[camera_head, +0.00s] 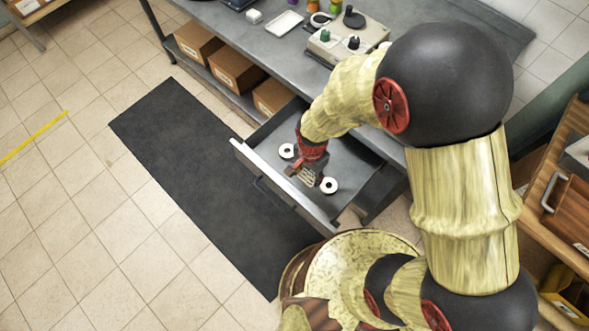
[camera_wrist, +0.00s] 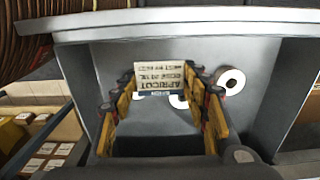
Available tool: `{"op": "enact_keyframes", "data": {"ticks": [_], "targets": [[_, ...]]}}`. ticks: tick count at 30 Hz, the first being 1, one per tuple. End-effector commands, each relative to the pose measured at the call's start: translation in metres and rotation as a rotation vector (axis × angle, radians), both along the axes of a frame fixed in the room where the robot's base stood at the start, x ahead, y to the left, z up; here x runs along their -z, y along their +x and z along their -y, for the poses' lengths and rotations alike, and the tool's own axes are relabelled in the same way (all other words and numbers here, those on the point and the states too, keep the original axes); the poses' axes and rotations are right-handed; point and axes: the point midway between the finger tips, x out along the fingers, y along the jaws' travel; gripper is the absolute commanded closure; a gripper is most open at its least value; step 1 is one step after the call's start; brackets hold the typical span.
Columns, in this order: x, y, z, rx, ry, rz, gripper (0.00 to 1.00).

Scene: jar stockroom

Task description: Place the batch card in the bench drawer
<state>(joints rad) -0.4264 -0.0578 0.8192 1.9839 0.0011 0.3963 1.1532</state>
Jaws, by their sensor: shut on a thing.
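The batch card (camera_wrist: 158,78) is a small pale card with dark print, "APRICOT" among it, upside down in the wrist view. My gripper (camera_wrist: 165,84) is shut on it, with a fingertip at each side edge. In the head view my gripper (camera_head: 304,177) points down over the open bench drawer (camera_head: 268,183), close to its front panel. The drawer front also shows along the top of the wrist view (camera_wrist: 180,22). I cannot tell whether the card touches the drawer floor.
A white roll (camera_head: 329,185) lies right of my gripper in the drawer; another (camera_head: 286,151) lies left. Grey drawer floor is bare around them. The bench (camera_head: 240,40) above carries a device (camera_head: 345,42). Cardboard boxes (camera_head: 235,72) stand below. A dark mat (camera_head: 200,175) lies before the drawer.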

Motion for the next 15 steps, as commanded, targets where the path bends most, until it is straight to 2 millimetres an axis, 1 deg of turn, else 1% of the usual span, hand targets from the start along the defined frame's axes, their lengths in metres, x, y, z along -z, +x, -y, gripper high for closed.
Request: {"op": "enact_keyframes", "data": {"ticks": [1,3,6,9,12,15], "targets": [[0.008,0.008,-0.009,-0.002,0.000,0.000,0.79],[0.015,0.019,-0.020,-0.002,0.000,0.000,0.79],[0.034,0.029,-0.030,-0.001,-0.002,-0.003,0.79],[0.049,0.039,-0.040,0.000,-0.001,-0.001,0.79],[0.058,0.045,-0.046,-0.001,0.000,0.000,0.79],[0.062,0.048,-0.049,-0.001,0.000,0.000,0.79]]}}
